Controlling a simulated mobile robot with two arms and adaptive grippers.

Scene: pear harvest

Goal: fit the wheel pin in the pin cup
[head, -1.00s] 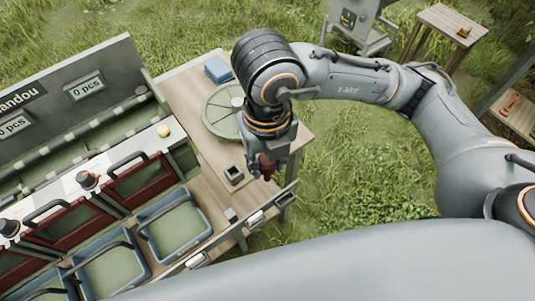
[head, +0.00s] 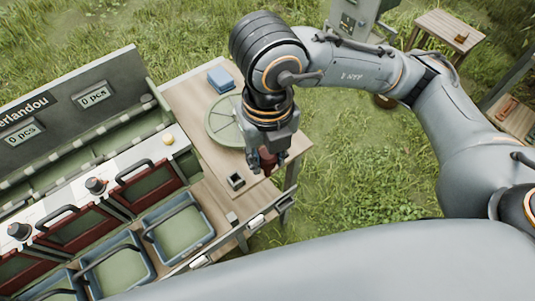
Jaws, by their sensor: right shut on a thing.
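My right gripper (head: 267,167) points down over the wooden table's near right part. It is shut on a dark red piece, which I take to be the wheel pin (head: 267,159); the fingers hide much of it. A small square cup with a dark opening, likely the pin cup (head: 236,181), stands on the table just left of and below the gripper in the picture. The held piece is apart from it. A round green wheel (head: 220,123) lies behind, partly hidden by my arm. My left gripper is not in view.
A blue block (head: 221,80) lies at the table's back. A sorting stand with red-framed hatches (head: 147,187) and blue crates (head: 207,238) fills the left. A small light block (head: 232,218) sits near the table's front.

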